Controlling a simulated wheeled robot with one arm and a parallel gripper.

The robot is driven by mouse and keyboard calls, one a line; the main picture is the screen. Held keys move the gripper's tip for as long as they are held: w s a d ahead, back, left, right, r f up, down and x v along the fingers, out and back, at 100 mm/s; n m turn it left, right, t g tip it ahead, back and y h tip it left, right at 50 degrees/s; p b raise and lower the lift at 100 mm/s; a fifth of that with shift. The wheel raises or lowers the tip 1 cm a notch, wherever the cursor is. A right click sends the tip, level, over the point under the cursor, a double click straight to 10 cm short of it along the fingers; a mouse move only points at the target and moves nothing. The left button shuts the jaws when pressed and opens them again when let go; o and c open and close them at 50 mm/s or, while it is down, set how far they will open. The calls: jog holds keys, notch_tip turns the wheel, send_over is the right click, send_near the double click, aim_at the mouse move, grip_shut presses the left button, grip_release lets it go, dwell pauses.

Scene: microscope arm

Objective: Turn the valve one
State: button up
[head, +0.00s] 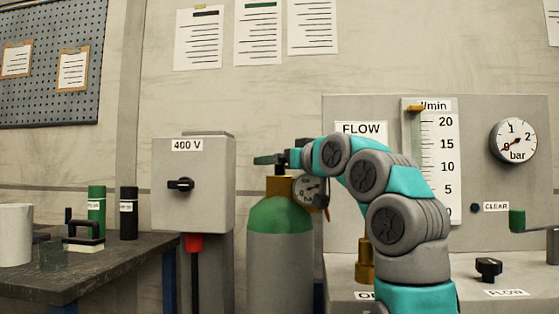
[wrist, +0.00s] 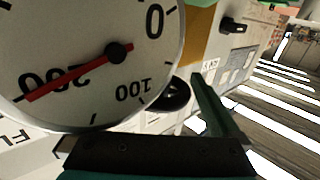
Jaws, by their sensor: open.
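The green-shouldered gas cylinder (head: 280,250) stands left of centre in the head view, with a brass collar (head: 279,186) on top and a round gauge (head: 308,188) at its right. No part is marked as valve one. My gripper (head: 268,159) is at the cylinder's top, above the collar. In the wrist view the gauge (wrist: 85,65) fills the upper left, its red needle towards 200. A dark round knob (wrist: 172,96) shows partly behind the gauge, near one green finger of my gripper. The jaws are open; the other finger is hidden, and contact cannot be told.
A grey 400 V box (head: 195,205) with a black switch is left of the cylinder. The flow panel (head: 375,112) is at right, with a bar gauge (head: 513,141) and black knob (head: 488,268). A dark bench (head: 75,275) with containers is at left.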

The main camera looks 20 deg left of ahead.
jog(key=c, duration=1.1)
jog(key=shift+w+r+p, duration=0.1)
jog(key=shift+p, duration=0.2)
jog(key=n+g+y+p, duration=0.2)
jog(key=g+p, duration=0.1)
jog(key=shift+r+n+g, duration=0.15)
jog(key=shift+n+g, duration=0.15)
jog(key=shift+n, duration=0.1)
jog(key=n+g+y+p, duration=0.1)
jog(key=n+g+p, duration=0.1)
jog(key=g+p, duration=0.1)
jog(key=shift+n+g+y+p, duration=0.3)
jog(key=shift+n+g+p, duration=0.1)
jog(key=shift+g+p, duration=0.25)
jog(key=shift+f, duration=0.2)
